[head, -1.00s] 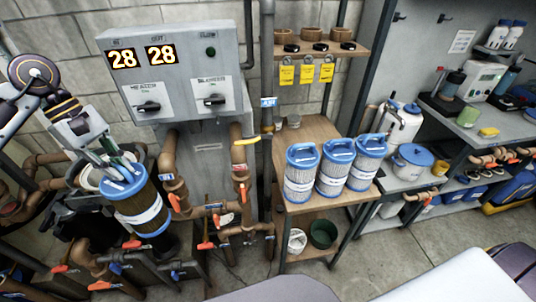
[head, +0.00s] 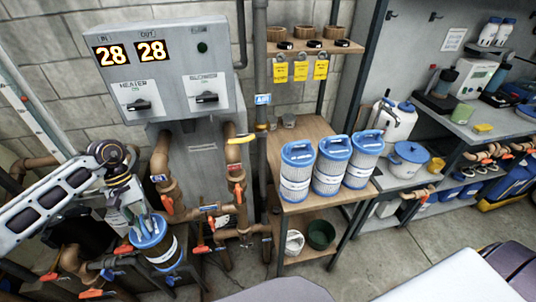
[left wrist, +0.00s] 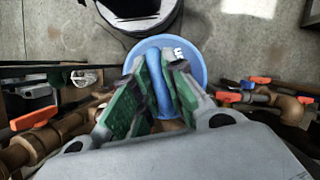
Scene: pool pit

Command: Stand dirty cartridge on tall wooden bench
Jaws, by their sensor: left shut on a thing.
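My left gripper (head: 146,226) is shut on the blue handle of a cartridge (head: 164,254) at the lower left of the head view. The cartridge has a blue cap and a pale band around its body; its lower part is hard to make out among the pipes. In the left wrist view, green-padded fingers (left wrist: 157,95) pinch the handle above the round blue cap (left wrist: 194,60). The wooden bench (head: 309,128) stands right of centre, well away from the held cartridge. My right gripper is not in view.
Three blue-capped cartridges (head: 331,165) stand along the bench's front; bare wood lies behind them. Pipes with orange-handled valves (head: 167,206) lie between the held cartridge and the bench. A grey control box (head: 165,75) hangs above. Two buckets (head: 321,235) sit on the lower shelf.

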